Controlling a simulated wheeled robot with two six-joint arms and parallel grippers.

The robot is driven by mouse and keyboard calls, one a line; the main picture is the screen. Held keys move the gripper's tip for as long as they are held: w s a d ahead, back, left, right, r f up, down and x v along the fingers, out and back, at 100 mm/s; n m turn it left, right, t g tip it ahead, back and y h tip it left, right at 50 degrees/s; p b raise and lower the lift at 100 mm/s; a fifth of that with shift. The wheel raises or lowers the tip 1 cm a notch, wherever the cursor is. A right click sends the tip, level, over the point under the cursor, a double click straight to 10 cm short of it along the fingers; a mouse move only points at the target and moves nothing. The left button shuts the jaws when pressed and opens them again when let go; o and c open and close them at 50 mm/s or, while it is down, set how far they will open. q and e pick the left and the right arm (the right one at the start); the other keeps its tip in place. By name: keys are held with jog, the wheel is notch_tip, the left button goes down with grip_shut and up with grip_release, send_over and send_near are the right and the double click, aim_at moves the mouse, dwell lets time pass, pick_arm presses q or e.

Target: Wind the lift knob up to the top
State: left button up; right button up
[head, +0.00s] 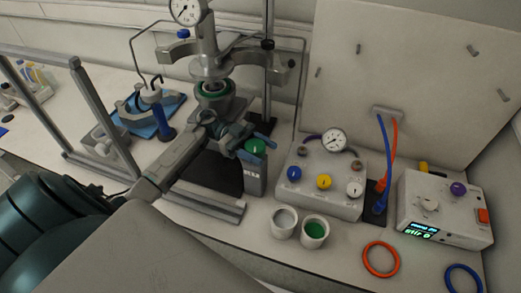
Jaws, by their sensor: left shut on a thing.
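The reactor head (211,67) stands at the back with a gauge on top, held by a clamp on a stand. A vessel with a green ring (215,90) sits below it. In front and right of it is a grey lift box (254,176) with a green-topped lift knob (256,146) at its top. My left gripper (243,133) reaches in from the left and is shut at this knob; the fingers partly hide the grip. My right gripper is not in view.
A control box (322,184) with blue, yellow and white knobs stands to the right, two cups (284,222) before it. A second box (444,208) with a lit display is further right. Orange (380,259) and blue rings lie at the front. A grey frame (86,105) stands left.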

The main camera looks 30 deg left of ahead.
pick_arm(q)
jog(key=shift+s+f, duration=0.15)
jog(key=shift+f, duration=0.2)
dwell(0.6)
jog(key=o, duration=0.8)
jog(key=shift+o, duration=0.9)
jog(key=shift+r, duration=0.1)
